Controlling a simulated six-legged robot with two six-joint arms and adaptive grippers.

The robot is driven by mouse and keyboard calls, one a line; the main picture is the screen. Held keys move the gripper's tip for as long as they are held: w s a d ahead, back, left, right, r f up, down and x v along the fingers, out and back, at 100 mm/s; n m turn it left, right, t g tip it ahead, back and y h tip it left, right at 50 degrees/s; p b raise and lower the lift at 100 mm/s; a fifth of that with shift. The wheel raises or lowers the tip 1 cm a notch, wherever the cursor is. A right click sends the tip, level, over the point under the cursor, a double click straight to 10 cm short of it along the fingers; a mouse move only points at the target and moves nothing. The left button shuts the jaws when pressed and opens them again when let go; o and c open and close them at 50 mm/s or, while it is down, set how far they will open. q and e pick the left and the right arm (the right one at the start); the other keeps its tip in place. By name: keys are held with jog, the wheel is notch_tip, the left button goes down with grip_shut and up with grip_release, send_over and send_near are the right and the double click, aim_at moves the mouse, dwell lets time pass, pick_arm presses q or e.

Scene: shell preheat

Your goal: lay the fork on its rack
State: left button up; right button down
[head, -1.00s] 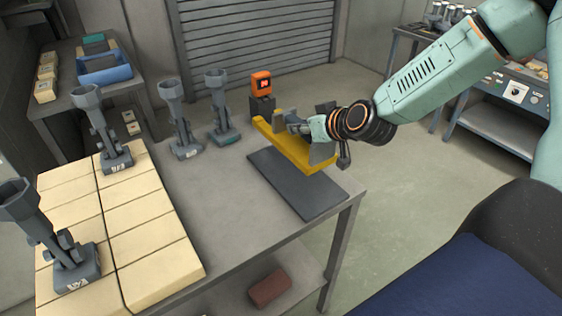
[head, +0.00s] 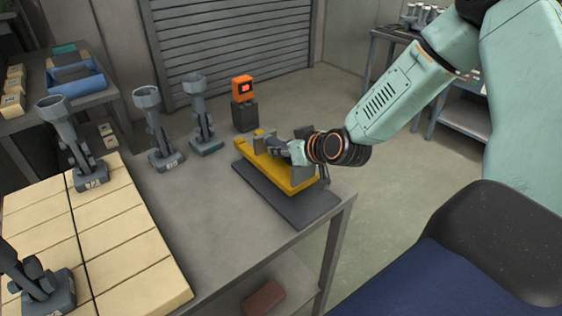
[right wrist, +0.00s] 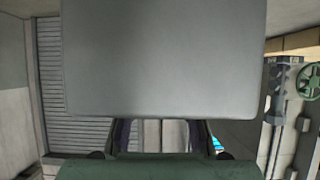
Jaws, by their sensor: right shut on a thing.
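The fork is a yellow bar (head: 272,169) with grey upright plates. In the head view it is over the dark flat slab (head: 312,213) at the table's right end, which looks like its rack. My right gripper (head: 294,151) is shut on the fork near its middle, from the right side. The fork lies along the slab's length, low over it; I cannot tell whether they touch. In the right wrist view a broad grey plate (right wrist: 165,60), apparently part of the fork, fills the upper middle and hides what is beyond. My left gripper is not in view.
An orange device (head: 243,88) on a dark block stands behind the fork. Several grey shell-like pieces, one of them here (head: 202,115), stand to the left, some on cream blocks (head: 118,222). The grey tabletop (head: 215,205) between is clear.

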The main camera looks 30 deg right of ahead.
aim_at(282, 164)
notch_tip(282, 164, down, 3)
jog(key=shift+s+a+f+b, duration=0.1)
jog(key=shift+s+b, duration=0.05)
jog(key=shift+b, duration=0.35)
jog(key=shift+f, duration=0.1)
jog(key=c, duration=1.1)
grip_release()
jog(key=shift+o, duration=0.2)
